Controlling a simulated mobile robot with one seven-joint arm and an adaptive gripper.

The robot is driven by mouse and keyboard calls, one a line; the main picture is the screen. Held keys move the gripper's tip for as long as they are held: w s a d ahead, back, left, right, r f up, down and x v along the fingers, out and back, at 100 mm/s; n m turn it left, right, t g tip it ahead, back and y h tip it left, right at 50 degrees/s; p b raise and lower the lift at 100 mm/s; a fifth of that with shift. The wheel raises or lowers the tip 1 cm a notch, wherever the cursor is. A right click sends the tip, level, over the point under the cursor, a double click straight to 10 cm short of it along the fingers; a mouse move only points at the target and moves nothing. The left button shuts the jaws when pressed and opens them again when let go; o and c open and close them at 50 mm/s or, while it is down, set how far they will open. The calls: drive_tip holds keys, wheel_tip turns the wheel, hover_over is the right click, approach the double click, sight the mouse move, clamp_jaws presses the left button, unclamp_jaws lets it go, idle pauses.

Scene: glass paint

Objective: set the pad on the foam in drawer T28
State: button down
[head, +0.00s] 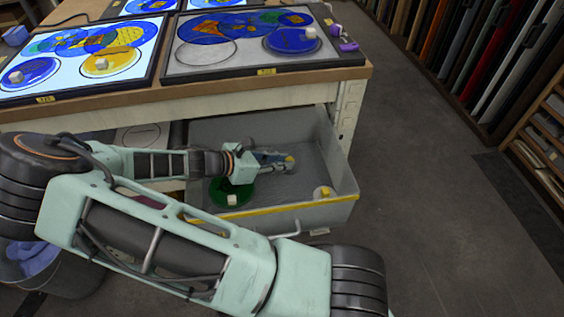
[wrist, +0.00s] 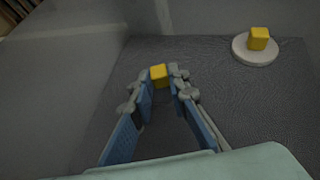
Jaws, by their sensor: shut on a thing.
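My gripper (head: 288,163) reaches down into the open grey drawer (head: 338,212). In the wrist view its fingers (wrist: 162,88) are shut on a small yellow cube (wrist: 158,75), which looks like the grip of the pad. Any disc under that cube is hidden by the fingers or cannot be told from the grey floor. The dark grey foam (wrist: 235,105) covers the drawer's floor. A pale round disc with a yellow cube on top (wrist: 253,58) lies on the foam to the right; it also shows in the head view (head: 322,192). The drawer's label is too small to read.
A green disc with a pale cube (head: 232,195) lies in the drawer, left of my gripper. The drawer walls stand close around my arm. The worktable (head: 215,85) with glass panels stands above and behind. Bare foam lies between the two discs.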

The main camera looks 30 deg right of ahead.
drive_tip(key=shift+f, duration=0.1)
drive_tip(key=c, duration=1.8)
unclamp_jaws()
drive_tip(key=shift+c, duration=0.2)
drive_tip(key=shift+r, duration=0.2)
drive_tip(key=p+v, duration=0.2)
drive_tip(key=v, duration=0.5)
drive_tip(key=shift+a, duration=0.25)
